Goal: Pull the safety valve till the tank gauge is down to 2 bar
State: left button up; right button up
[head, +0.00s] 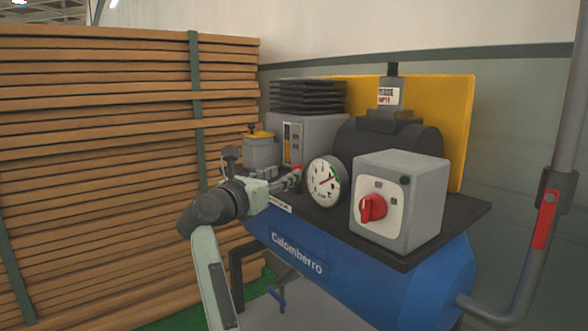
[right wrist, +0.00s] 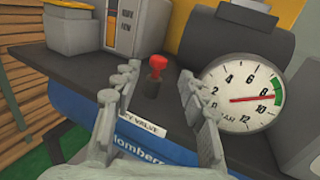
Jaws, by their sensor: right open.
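The safety valve is a small red knob on a dark stem (right wrist: 157,66); in the head view it shows just beyond my right gripper's fingers (head: 298,167). My right gripper (right wrist: 160,78) is open, one finger on either side of the knob in the wrist picture. The fingers do not touch the knob; how deep it sits between them is hard to tell. My left gripper is not in view.
A grey box with a red rotary switch (head: 400,203) stands right of the gauge on the dark top plate of the blue tank (head: 320,262). A grey unit with a display (head: 310,140) is behind. Stacked wood boards (head: 110,160) fill the left. A pipe with a red handle (head: 545,225) runs at right.

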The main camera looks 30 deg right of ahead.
aim_at(298, 165)
jog(key=shift+w+d, duration=0.2)
jog(key=shift+d, duration=0.15)
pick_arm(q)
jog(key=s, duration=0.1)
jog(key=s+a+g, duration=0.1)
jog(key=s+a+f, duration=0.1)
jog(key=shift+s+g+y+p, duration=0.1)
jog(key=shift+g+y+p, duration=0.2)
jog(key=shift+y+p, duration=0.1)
pick_arm(e)
jog(key=x, duration=0.7)
jog(key=shift+w+d+f, duration=0.1)
grip_shut()
